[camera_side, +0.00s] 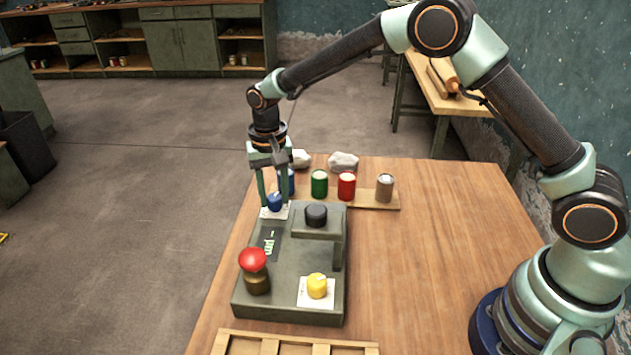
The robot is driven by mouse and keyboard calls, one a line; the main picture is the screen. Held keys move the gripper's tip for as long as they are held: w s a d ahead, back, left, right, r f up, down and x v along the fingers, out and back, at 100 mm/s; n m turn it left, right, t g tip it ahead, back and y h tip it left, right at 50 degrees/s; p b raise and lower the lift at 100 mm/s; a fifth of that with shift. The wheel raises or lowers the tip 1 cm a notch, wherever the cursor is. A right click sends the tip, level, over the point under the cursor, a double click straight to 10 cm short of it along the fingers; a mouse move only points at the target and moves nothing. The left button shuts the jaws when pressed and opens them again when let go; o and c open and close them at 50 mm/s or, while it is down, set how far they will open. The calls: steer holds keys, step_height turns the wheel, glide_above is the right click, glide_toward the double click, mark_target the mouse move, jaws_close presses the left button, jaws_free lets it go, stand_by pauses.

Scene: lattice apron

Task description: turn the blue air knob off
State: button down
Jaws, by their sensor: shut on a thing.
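The blue air knob (274,202) sits on a small white plate (274,213) at the far left corner of the grey-green control box (290,285). My gripper (273,200) points straight down over that corner. Its two fingers stand either side of the blue knob and are shut on it. The knob is small here, and I cannot read its pointer or the marks on its plate.
The box also carries a red mushroom button (253,260), a yellow knob (317,286) and a raised black knob (316,214). Behind stand green (319,184), red (347,186) and brown (385,188) cans on a wooden strip. The table's right side is clear.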

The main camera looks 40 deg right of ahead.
mark_target(274, 196)
steer(key=m, duration=0.6)
steer(key=shift+m, duration=0.3)
steer(key=m, duration=0.6)
steer(key=shift+r, duration=0.1)
steer(key=shift+m, duration=0.4)
steer(key=shift+c, duration=2.2)
jaws_free()
step_height(274, 196, up, 12)
